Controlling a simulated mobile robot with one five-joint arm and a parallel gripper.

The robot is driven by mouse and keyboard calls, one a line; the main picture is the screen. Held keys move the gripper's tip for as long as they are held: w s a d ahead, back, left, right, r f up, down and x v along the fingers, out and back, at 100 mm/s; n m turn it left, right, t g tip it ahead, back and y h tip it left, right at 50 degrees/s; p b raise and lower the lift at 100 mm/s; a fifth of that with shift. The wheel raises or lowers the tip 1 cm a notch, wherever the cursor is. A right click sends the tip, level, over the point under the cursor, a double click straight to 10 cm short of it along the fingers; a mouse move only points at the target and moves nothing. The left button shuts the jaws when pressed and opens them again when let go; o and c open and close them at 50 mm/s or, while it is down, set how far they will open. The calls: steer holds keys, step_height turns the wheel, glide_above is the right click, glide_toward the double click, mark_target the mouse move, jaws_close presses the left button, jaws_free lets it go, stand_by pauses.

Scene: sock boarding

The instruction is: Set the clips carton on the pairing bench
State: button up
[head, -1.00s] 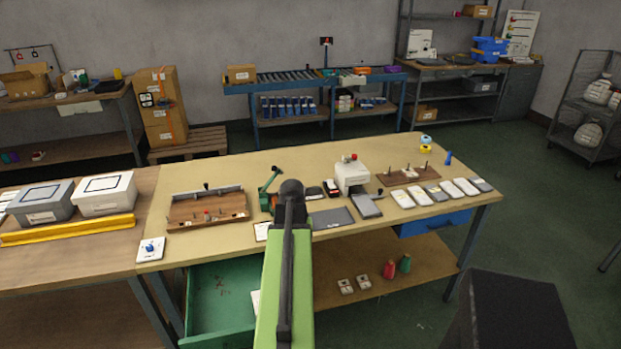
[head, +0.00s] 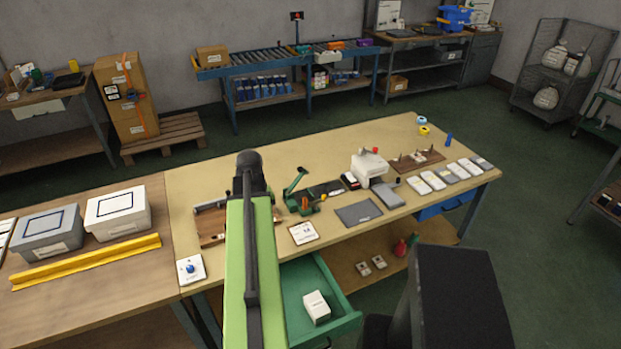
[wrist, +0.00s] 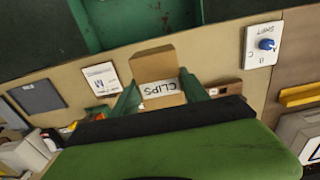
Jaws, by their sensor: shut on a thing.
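The clips carton (wrist: 158,66) is a small brown box with a white "CLIPS" label, seen in the wrist view. My gripper (wrist: 160,95) has its two green fingers shut on the carton, one at each side. The carton appears over the front part of the beige-topped bench (head: 330,165); whether it touches the top cannot be told. In the head view my raised arm hides the gripper and carton.
A green drawer (head: 345,318) stands open below the bench front, with a white box (head: 316,307) inside. A switch plate (head: 190,269), white card (head: 303,233), grey mat (head: 358,213) and green hand tool (head: 298,195) occupy the top. Bare surface lies toward the back.

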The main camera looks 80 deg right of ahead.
steer(key=w+a+f+b, duration=0.1)
steer(key=w+f+b, duration=0.1)
steer(key=w, duration=0.1)
steer(key=w+a+f+b, duration=0.1)
steer(key=w+f+b, duration=0.1)
steer(key=w, duration=0.2)
steer(key=w+a+f+b, duration=0.2)
steer(key=w+f+b, duration=0.1)
steer(key=shift+w+a, duration=0.1)
steer(key=shift+w, duration=0.25)
steer(key=shift+w+a, duration=0.15)
steer(key=shift+w, duration=0.15)
step_height(320, 180, down, 4)
steer(key=b, duration=0.4)
steer(key=shift+f, duration=0.15)
steer(key=o, duration=1.5)
steer(key=shift+o, duration=0.2)
step_height(320, 180, up, 12)
steer(key=p, duration=1.2)
steer(key=shift+r, duration=0.2)
